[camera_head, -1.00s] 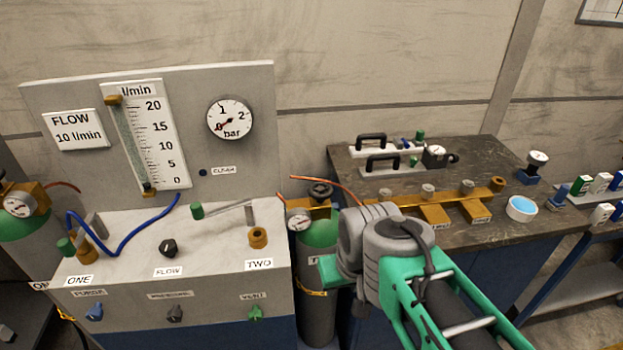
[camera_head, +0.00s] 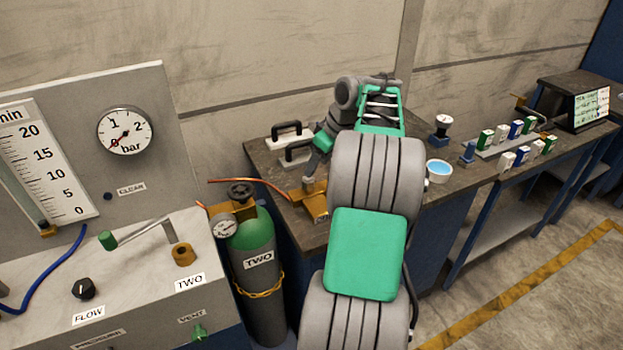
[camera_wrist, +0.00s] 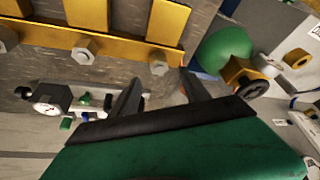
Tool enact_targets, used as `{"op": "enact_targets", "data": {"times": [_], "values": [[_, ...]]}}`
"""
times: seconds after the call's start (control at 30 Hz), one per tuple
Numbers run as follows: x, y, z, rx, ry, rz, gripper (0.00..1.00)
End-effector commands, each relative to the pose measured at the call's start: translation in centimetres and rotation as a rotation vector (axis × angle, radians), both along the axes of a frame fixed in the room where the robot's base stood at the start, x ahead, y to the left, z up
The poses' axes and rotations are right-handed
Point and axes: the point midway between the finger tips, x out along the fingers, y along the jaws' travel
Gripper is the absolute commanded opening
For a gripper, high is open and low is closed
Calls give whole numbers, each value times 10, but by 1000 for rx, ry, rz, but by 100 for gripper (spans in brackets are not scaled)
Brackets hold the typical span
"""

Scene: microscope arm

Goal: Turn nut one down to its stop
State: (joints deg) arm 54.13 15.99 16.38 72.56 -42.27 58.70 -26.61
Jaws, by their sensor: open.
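A brass manifold (camera_head: 314,203) lies on the dark bench; my arm hides most of it in the head view. In the wrist view the brass bar (camera_wrist: 120,40) carries a row of grey hex nuts: one at the end of the bar (camera_wrist: 160,68), one in the middle (camera_wrist: 84,50) and one at the left edge (camera_wrist: 5,40). No readable label shows which is nut one. My gripper (camera_wrist: 161,86) is open, its two dark fingers apart and pointing toward the end nut. Contact cannot be told. In the head view my gripper (camera_head: 312,164) is above the manifold's left end.
Black-handled blocks (camera_head: 292,135) lie behind my gripper. A bowl of blue liquid (camera_head: 439,171) is right of my arm. The flow panel (camera_head: 140,262) is at left.

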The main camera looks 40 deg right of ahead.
Motion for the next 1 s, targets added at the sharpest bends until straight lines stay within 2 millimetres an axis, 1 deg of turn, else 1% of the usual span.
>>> {"op": "enact_targets", "data": {"times": [0.03, 0.13, 0.33, 0.4, 0.5, 0.77, 1.0], "values": [[0, -4, -4, -1, -1, 2, 55], [5, -3, -16, 1, -2, 4, 55], [18, 0, -52, 1, 0, 0, 55], [23, 1, -61, 0, -1, 0, 55], [26, 1, -69, -2, -2, -2, 55], [27, 1, -71, -3, -3, -2, 55], [27, 1, -71, -2, -3, -3, 35]]}}
